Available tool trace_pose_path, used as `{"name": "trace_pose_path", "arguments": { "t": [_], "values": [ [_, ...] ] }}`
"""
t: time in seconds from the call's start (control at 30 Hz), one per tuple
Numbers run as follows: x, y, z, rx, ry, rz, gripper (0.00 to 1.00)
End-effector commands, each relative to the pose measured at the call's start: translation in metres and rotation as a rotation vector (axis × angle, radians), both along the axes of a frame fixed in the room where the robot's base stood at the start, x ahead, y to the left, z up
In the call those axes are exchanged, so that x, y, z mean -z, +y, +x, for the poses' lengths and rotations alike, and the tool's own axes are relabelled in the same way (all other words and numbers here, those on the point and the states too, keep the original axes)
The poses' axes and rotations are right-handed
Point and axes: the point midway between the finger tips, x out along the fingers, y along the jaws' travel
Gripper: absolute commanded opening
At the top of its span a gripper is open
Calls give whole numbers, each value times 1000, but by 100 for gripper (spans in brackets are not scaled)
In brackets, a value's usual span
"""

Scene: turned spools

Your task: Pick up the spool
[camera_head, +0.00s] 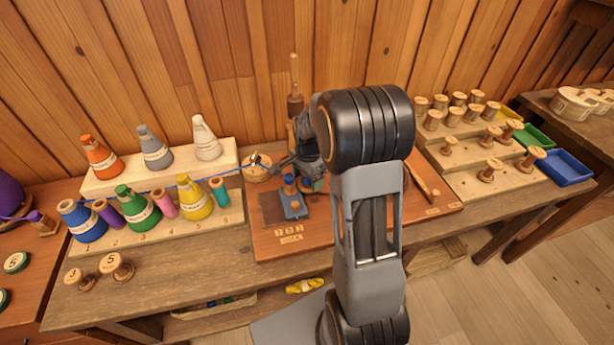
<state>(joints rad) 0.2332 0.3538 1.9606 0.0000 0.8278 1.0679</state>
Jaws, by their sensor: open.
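My gripper (283,163) is open, over the back of the red-brown board (365,228) at the middle of the bench; its fingertips are small and partly lost against the clutter. Just below it stands a small blue-topped piece on a blue block (292,206), possibly a spool on a holder. A round wooden piece (257,172) sits just left of the gripper. Several bare wooden spools (487,172) stand on the stepped rack at right. Two numbered wooden spools (117,267) stand at the bench's front left. Which spool is meant, I cannot tell. My arm hides the board's middle.
Coloured thread cones, among them a green one (138,207), and small thread spools stand on a stepped wooden rack (105,240) at left. A blue thread runs from there toward the gripper. Green and blue trays (567,168) lie at far right. A plank wall closes the back.

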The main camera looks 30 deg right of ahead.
Motion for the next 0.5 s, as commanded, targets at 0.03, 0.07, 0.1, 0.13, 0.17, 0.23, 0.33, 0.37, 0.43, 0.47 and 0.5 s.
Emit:
{"name": "trace_pose_path", "arguments": {
  "t": [0.03,0.07,0.1,0.13,0.17,0.23,0.33,0.37,0.43,0.47,0.5],
  "values": [
    [0,0,0,0,0,0,76],
    [1,0,0,0,0,0,76],
    [1,0,0,0,0,0,76],
    [0,0,0,0,0,0,76],
    [0,0,0,0,0,0,76],
    [0,0,0,0,0,0,73],
    [0,0,0,0,0,0,64],
    [0,0,0,0,0,0,61],
    [0,0,0,0,-1,0,54],
    [0,0,0,0,-1,0,51],
    [0,0,0,0,-1,0,48]
  ]
}}
